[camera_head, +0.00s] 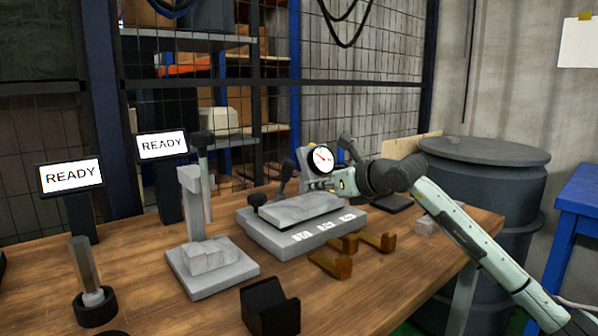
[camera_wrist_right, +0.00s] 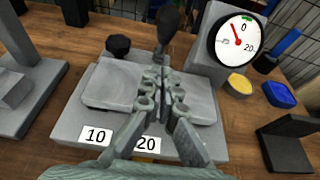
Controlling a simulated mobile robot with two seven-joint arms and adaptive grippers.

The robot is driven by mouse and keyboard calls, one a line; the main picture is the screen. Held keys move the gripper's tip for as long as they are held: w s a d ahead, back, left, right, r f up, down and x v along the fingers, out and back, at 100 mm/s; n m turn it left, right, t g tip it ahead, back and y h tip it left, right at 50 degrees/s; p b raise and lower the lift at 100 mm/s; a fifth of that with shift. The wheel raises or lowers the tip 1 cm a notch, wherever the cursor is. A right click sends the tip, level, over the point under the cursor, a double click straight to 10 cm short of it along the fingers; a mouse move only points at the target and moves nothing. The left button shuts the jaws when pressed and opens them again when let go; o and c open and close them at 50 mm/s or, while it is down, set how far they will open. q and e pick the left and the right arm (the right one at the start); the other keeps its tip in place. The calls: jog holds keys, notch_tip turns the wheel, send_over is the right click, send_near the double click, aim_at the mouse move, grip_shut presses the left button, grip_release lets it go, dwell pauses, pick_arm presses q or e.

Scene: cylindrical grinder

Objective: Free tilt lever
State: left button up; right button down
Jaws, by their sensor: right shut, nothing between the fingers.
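A grey grinder-like fixture (camera_head: 268,233) with white number labels stands on the table. A lever with a dark knob (camera_wrist_right: 167,22) rises behind it in the right wrist view; it also shows in the head view (camera_head: 286,172). A second black knob (camera_wrist_right: 118,45) sits lower at the fixture's left; it also shows in the head view (camera_head: 257,199). My right gripper (camera_wrist_right: 160,84) is shut and empty above the fixture, its fingertips pointing toward the tall lever's base. I cannot tell whether they touch it. The gripper also shows in the head view (camera_head: 314,184). My left gripper is not in view.
A round dial gauge (camera_wrist_right: 237,40) stands right of the lever. Brass-coloured blocks (camera_head: 331,264) lie in front of the fixture. A grey stand (camera_head: 212,265) and READY screens (camera_head: 71,177) are to the left. A dark barrel (camera_head: 485,180) stands beyond the table's right edge.

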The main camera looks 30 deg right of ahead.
aim_at(289, 177)
jog(key=w, duration=0.1)
jog(key=w+p, duration=0.1)
jog(key=w, duration=0.2)
jog(key=shift+w+a+r, duration=0.2)
jog(key=shift+r, duration=0.05)
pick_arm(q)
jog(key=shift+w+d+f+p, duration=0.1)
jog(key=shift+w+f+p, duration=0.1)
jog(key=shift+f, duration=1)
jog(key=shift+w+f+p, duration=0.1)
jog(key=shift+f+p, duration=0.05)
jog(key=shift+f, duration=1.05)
pick_arm(e)
jog(key=shift+w+r, duration=0.2)
jog(key=shift+w, duration=0.55)
